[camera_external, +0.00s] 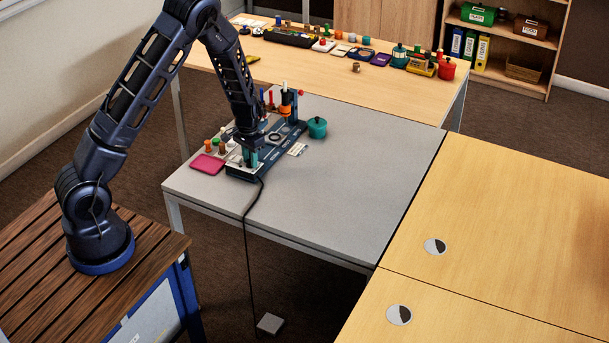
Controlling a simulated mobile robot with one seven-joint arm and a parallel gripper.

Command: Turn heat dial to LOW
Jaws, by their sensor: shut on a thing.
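A long dark blue control unit (238,174) lies on the grey table. Its front end faces the table's near edge. My gripper (249,161) points down at the unit's front end, with its fingertips low on the panel. It is shut on a small part there, which appears to be the heat dial. The fingers hide the dial, so its pointer and marks cannot be read. A pale panel shows around the fingertips.
A pink-red pad (208,163) and several small coloured pegs lie left of the unit. A teal pot (317,127) and a white card (298,149) are on its right. A black cable (246,235) hangs over the near edge. The grey table's right side is clear.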

